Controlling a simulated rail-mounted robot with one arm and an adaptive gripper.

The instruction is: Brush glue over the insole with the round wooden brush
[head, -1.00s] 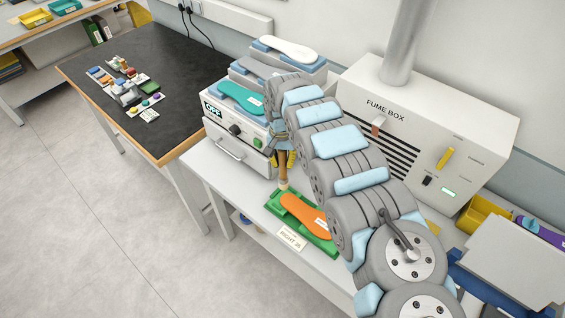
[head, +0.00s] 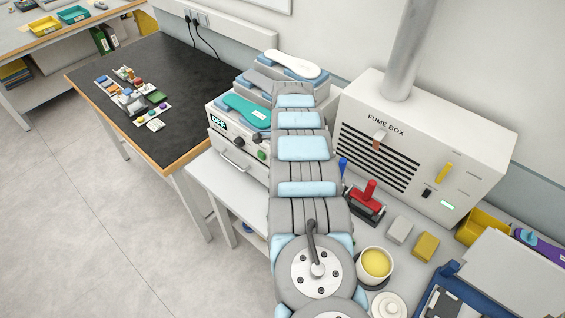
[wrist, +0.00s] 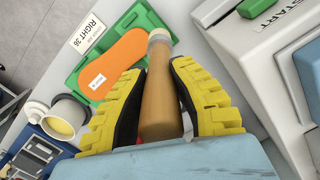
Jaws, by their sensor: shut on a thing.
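In the wrist view my gripper (wrist: 158,112) has its yellow, dark-padded fingers closed around the handle of the round wooden brush (wrist: 160,90). The brush's pale tip (wrist: 158,36) points away, beside the insole's right edge; I cannot tell whether it touches anything. The orange insole (wrist: 112,66) with a small white label lies in a green holder (wrist: 133,20), next to a card reading RIGHT 36 (wrist: 88,33). In the head view my arm hides the gripper, brush and insole. A pot of yellow glue (head: 376,264) stands at the lower right; it also shows in the wrist view (wrist: 62,127).
The fume box (head: 430,140) stands at the back right. A machine marked OFF, with a teal insole (head: 247,110) on top, is left of my arm. Red-handled tool (head: 368,195), grey block (head: 400,230), yellow block (head: 426,246) and white lid (head: 388,306) crowd the right side.

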